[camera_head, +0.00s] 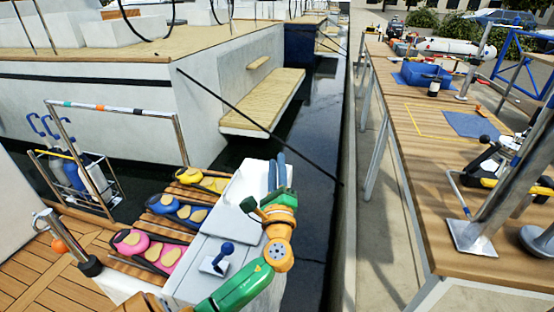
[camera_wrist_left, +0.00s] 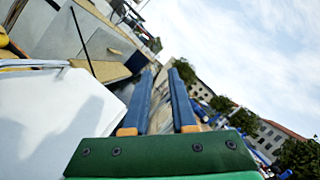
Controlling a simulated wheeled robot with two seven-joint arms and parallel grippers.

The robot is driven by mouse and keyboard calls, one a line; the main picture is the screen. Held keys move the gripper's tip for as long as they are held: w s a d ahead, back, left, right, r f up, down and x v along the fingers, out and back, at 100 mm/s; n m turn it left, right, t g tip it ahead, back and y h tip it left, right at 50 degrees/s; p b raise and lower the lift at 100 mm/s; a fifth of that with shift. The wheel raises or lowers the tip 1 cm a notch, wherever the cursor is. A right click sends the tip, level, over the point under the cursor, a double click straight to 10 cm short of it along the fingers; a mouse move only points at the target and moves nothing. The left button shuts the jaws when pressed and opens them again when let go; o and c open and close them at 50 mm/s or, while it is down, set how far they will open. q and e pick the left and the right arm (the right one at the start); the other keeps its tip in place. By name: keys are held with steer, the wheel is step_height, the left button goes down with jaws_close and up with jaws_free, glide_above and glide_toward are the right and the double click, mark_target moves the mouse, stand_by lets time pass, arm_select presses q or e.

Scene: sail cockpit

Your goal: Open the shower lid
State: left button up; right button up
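My left gripper (camera_head: 276,172) stands at the far right edge of the white cockpit locker, its two blue fingers pointing up and away. In the left wrist view the fingers (camera_wrist_left: 160,90) are apart with nothing between them. A pale, smooth white panel (camera_head: 232,224) lies on the locker top just left of my wrist, and I cannot tell for sure whether it is the shower lid. In the left wrist view a white surface (camera_wrist_left: 45,118) fills the left side, beside the gripper. I see no contact between the fingers and a lid. My right gripper is out of view.
A blue-knobbed fitting (camera_head: 218,260) stands on the locker. Pink (camera_head: 150,250), blue (camera_head: 180,212) and yellow (camera_head: 202,180) items lie on the slatted seat to the left. A thin dark line (camera_head: 260,125) slants across behind the gripper. Dark water (camera_head: 310,200) lies to the right.

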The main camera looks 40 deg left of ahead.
arm_select(q)
steer(key=shift+w+a, duration=0.2)
jaws_close()
stand_by(1.2)
jaws_free()
steer(key=shift+s, duration=0.1)
steer(key=b+v, duration=0.1)
steer(key=v, duration=0.6)
steer(key=shift+d, duration=0.15)
steer(key=shift+r, duration=0.1)
steer(key=shift+c, duration=0.2)
